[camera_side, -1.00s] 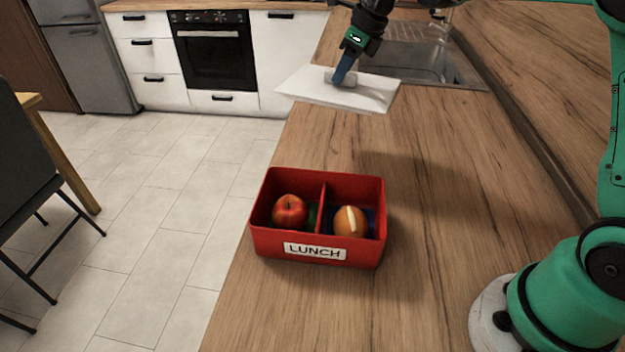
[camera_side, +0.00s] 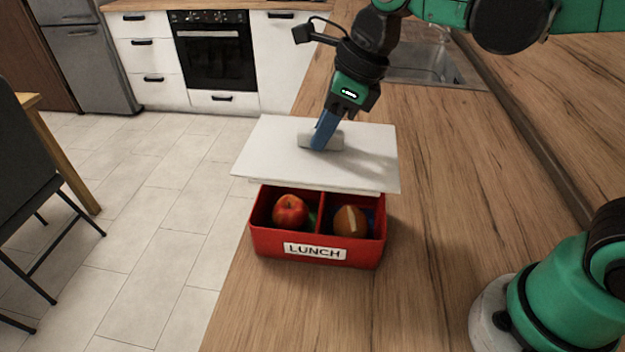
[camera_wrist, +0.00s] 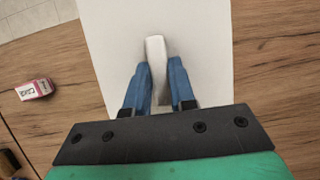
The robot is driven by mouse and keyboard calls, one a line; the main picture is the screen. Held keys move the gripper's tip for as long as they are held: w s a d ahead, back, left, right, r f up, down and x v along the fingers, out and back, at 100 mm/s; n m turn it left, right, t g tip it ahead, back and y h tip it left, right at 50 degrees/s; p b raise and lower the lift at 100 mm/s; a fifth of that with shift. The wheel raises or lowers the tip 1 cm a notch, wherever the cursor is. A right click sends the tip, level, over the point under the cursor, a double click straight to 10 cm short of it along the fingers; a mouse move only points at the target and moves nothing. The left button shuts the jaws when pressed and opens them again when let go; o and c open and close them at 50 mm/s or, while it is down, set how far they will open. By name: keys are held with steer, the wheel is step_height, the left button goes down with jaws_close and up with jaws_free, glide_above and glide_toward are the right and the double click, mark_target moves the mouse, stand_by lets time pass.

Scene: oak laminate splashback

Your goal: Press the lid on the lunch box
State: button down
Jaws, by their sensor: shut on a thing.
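The red lunch box (camera_side: 270,241) stands open on the wooden counter, with a "LUNCH" label on its front. A divider splits it; a red apple (camera_side: 290,211) sits in the left compartment and a brown, egg-shaped item with a pale stripe (camera_side: 350,221) in the right. My gripper (camera_side: 322,141) is shut on the grey handle of the white lid (camera_side: 268,150). The lid is above the back part of the box, hiding its rear rim, and looks raised off it. In the wrist view the blue fingers (camera_wrist: 159,77) straddle the handle, and the lid (camera_wrist: 205,45) hides the box.
The wooden counter (camera_side: 450,190) is clear to the right of the box. A sink (camera_side: 425,65) is set in behind. The counter's left edge drops to the tiled floor. A small red-and-white item (camera_wrist: 34,89) lies at left in the wrist view.

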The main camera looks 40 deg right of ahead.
steer(key=shift+s+a+f, duration=0.25)
steer(key=shift+s+f, duration=0.2)
step_height(320, 180, down, 6)
stand_by(0.3)
steer(key=shift+f, duration=0.7)
stand_by(2.4)
steer(key=shift+c, duration=0.9)
jaws_free()
steer(key=shift+r, duration=3.55)
jaws_close()
